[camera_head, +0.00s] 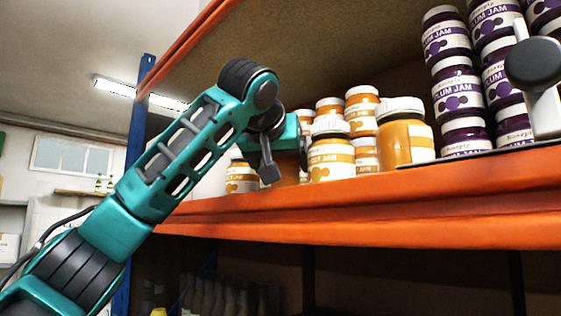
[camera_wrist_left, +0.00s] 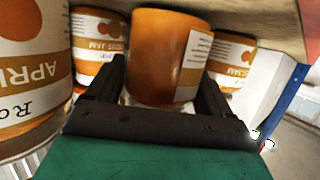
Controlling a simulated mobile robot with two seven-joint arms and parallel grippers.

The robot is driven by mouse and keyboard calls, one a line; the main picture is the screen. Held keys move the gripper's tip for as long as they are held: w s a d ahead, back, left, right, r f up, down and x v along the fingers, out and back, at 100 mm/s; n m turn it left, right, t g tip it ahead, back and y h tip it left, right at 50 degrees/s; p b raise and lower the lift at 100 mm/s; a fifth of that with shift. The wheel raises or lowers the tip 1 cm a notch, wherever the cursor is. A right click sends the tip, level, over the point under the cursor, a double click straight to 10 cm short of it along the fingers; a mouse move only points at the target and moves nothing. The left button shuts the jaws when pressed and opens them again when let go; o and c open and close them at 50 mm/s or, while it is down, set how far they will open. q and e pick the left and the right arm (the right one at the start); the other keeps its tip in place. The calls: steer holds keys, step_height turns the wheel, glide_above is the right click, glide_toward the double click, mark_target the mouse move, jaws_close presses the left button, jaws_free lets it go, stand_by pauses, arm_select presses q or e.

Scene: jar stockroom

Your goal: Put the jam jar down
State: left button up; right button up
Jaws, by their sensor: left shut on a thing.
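My left gripper (camera_head: 295,149) is over the orange shelf, among the apricot jam jars. In the left wrist view its two dark fingers (camera_wrist_left: 163,95) are shut on an orange jam jar (camera_wrist_left: 160,52) with a pale label turned to the side. In the head view the held jar (camera_head: 285,172) is mostly hidden behind the gripper. I cannot tell whether its base touches the shelf. A jar with a white lid (camera_head: 332,160) stands just right of the gripper, and another (camera_head: 241,176) stands to its left.
More apricot jars (camera_head: 362,112) are stacked behind. A larger orange jar (camera_head: 404,138) stands further right. Tall stacks of plum jam (camera_head: 459,90) fill the right side. The shelf's orange front beam (camera_head: 400,205) runs below, and a blue post (camera_head: 135,130) bounds the left end.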

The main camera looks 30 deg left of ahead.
arm_select(q)
steer(key=shift+f, duration=0.1)
steer(key=o, duration=1.6)
steer(key=shift+s, duration=0.15)
steer(key=b+v, duration=0.2)
steer(key=v, duration=1)
steer(key=shift+s+d+b, duration=0.1)
steer(key=shift+s+b, duration=0.2)
steer(key=shift+b, duration=0.05)
